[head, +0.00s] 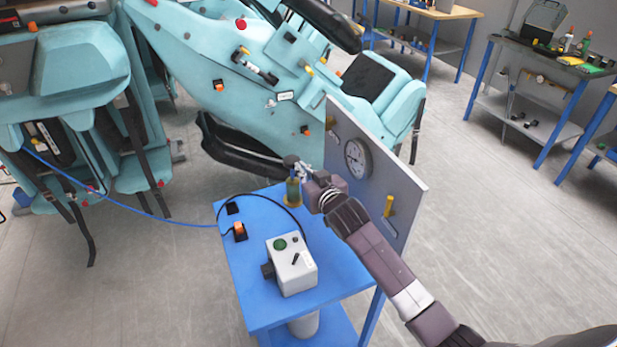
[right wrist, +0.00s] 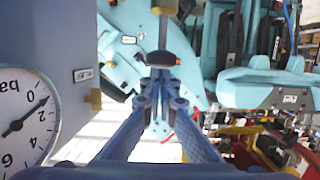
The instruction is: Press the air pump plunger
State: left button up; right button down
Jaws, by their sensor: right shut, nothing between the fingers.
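The air pump (head: 293,191) stands upright at the back of the blue cart, with a dark plunger knob (head: 291,160) on top. In the right wrist view, which looks upside down, the knob (right wrist: 164,59) sits on a thin rod and shows just beyond my fingertips. My right gripper (head: 305,172) is shut and empty, right beside the knob in the head view. Its closed fingertips (right wrist: 160,82) point at the knob in the right wrist view. I cannot tell whether they touch it. My left gripper is not in view.
The blue cart (head: 240,285) carries a grey control box (head: 293,268) with a green button. A grey panel (head: 400,185) with a pressure gauge (head: 358,158) stands close behind my right gripper. A blue hose (head: 120,204) runs left to the turquoise coaster seats (head: 75,70).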

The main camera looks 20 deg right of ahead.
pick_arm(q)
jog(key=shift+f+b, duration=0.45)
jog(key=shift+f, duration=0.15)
pick_arm(e)
jog(key=shift+v, duration=2.4)
jog(key=shift+a+r, duration=0.1)
jog(key=shift+r, duration=0.05)
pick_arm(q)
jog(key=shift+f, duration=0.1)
